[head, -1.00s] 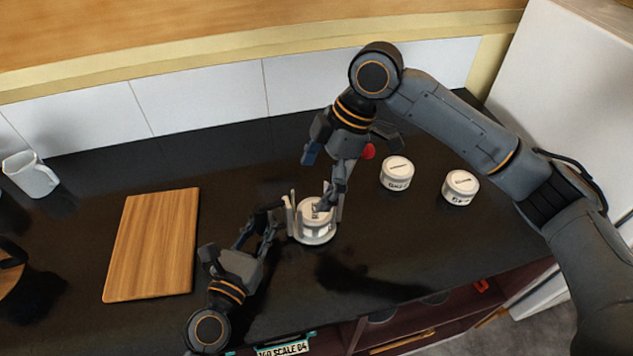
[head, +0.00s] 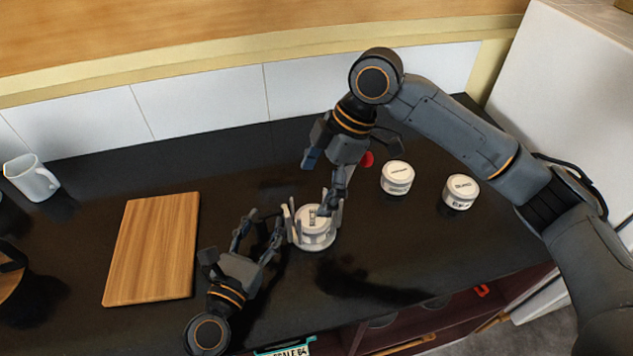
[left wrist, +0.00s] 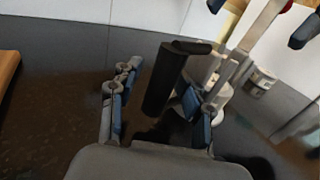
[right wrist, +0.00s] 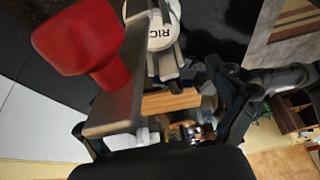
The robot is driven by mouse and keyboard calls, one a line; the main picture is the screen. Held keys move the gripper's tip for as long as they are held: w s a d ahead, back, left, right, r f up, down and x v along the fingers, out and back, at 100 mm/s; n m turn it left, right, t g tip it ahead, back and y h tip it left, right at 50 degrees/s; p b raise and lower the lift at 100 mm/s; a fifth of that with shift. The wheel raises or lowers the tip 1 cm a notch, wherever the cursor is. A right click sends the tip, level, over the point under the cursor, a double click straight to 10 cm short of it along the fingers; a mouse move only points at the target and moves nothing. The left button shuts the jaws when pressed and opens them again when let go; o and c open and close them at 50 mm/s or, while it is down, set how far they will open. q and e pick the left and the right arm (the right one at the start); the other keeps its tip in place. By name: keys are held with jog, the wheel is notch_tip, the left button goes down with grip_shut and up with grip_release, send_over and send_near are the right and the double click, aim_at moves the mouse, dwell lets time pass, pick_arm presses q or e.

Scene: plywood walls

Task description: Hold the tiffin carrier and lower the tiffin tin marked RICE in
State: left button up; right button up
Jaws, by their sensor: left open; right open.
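The pale tiffin carrier (head: 318,246) stands upright on the dark counter, its posts around a white tin (head: 315,219). The right wrist view shows the tin marked RICE (right wrist: 160,40) between the posts; its exact depth is unclear. My right gripper (head: 336,194) is open just above the tin. A red knob (right wrist: 78,38) on a grey bar sits beside its fingers; how it is attached is unclear. My left gripper (head: 258,232) is open left of the carrier. In the left wrist view, a dark upright handle (left wrist: 168,80) stands between its fingers, seemingly the carrier's.
Two other white tins, one nearer (head: 397,178) and one farther right (head: 461,192), stand right of the carrier. A wooden board (head: 152,250) lies at left, with a white mug (head: 32,178) behind it.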

pick_arm(q)
jog(key=shift+v, duration=6)
